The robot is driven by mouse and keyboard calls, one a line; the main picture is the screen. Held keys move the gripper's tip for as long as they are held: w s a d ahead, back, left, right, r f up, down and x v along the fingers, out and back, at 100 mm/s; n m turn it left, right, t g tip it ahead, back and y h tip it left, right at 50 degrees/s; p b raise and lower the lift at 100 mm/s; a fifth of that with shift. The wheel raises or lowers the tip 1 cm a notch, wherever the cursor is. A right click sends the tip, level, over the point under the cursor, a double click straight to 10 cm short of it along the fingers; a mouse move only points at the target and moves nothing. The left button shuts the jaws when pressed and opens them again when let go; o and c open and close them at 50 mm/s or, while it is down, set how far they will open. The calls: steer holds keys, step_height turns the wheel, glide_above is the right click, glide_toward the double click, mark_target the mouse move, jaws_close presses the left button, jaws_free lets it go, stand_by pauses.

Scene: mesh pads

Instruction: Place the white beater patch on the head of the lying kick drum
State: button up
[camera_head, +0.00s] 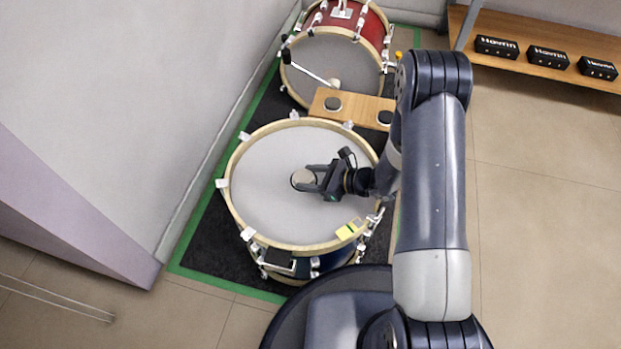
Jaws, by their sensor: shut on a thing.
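The blue kick drum (262,195) lies on its side with its pale grey head facing up and a cream hoop around it. My gripper (306,179) is over the middle of the head, reaching in from the right. Part of the drum's right rim is hidden behind my arm.
A wooden board (353,105) with dark round pads lies behind the drum. A red drum (365,20) with a grey head and a beater rod stands farther back. A yellow tag (349,230) sits on the near hoop. A wall is close on the left; a shelf (560,66) holds black boxes.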

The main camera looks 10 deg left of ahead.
steer(key=o, duration=0.5)
steer(key=shift+f, duration=0.15)
steer(key=o, duration=0.5)
steer(key=shift+c, duration=0.2)
steer(key=shift+r, duration=0.25)
steer(key=shift+d+r, duration=0.2)
steer(key=shift+d, duration=0.05)
steer(key=p+v, duration=0.4)
steer(key=v, duration=0.6)
steer(key=shift+s+d+r, duration=0.1)
steer(key=shift+d, duration=0.05)
steer(key=shift+s+d+r+p, duration=0.1)
steer(key=shift+s+d+p, duration=0.1)
steer(key=shift+d+p, duration=0.2)
